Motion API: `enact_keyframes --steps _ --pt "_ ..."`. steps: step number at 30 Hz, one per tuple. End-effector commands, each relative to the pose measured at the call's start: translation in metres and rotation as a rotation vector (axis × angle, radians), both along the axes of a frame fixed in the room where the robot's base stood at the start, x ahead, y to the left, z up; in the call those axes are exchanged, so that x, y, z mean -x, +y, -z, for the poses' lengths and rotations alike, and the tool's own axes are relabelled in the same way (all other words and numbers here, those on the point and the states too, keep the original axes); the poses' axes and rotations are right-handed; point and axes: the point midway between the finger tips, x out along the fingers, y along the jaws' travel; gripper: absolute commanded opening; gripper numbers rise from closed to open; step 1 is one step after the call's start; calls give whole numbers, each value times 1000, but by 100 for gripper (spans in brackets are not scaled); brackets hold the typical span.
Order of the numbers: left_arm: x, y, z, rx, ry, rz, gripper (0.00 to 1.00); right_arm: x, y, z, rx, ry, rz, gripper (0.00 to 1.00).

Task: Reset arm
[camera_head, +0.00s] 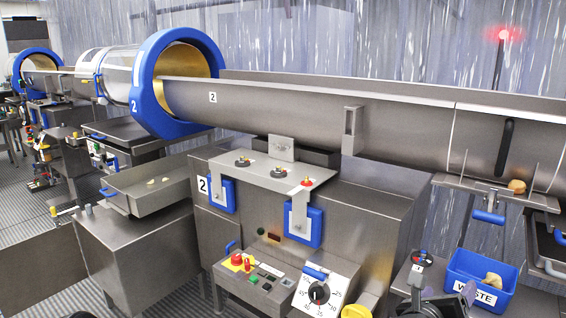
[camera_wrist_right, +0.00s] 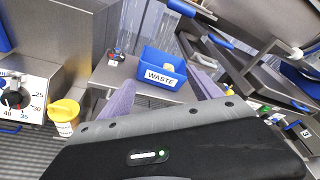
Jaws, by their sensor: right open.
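My right gripper (camera_head: 450,297) shows only in part at the bottom right of the head view, in front of the blue waste bin (camera_head: 464,268). In the right wrist view its two purple-grey fingers stand wide apart, and the right gripper (camera_wrist_right: 162,88) is open with nothing between them. The waste bin (camera_wrist_right: 150,63) appears beyond the fingers in that view, with a pale piece inside. My left gripper is not in view.
A yellow cup (camera_head: 356,312) stands by the control panel with its dial (camera_head: 319,292). A long steel trough (camera_head: 400,126) runs from the blue-rimmed drum (camera_head: 148,88) to the right. A tan piece (camera_head: 516,186) lies on a small shelf (camera_head: 480,190).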

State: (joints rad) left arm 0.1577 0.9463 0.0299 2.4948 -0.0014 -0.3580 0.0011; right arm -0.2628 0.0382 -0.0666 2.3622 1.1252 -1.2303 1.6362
Motion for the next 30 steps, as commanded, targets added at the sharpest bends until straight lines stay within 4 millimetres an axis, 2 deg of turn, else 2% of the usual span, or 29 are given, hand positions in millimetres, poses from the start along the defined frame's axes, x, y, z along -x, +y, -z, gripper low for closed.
enact_keyframes --steps 5,8,10,13,16,18,20,21,23,24,27,30 --pt "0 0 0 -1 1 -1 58 -21 28 4 179 159 -198 74" --pt "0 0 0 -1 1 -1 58 -36 55 18 340 289 -364 74" --pt "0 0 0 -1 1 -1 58 -46 80 37 487 401 -510 74" --pt "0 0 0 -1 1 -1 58 -53 124 87 761 600 -782 74" --pt "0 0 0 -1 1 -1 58 -42 169 156 1050 784 -1095 74" --pt "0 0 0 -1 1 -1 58 -23 194 206 1229 875 -1311 74" --pt "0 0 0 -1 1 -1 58 0 212 247 1359 927 -1495 74" --pt "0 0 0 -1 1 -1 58 18 222 273 1436 946 -1617 74" --pt "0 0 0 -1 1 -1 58 49 236 310 1530 956 -1799 74" --pt "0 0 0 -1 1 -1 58 73 243 334 1577 951 -1918 74" --pt "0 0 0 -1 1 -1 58 132 258 381 1630 904 -2188 74" --pt "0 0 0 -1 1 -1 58 185 267 415 1572 857 -2370 74"
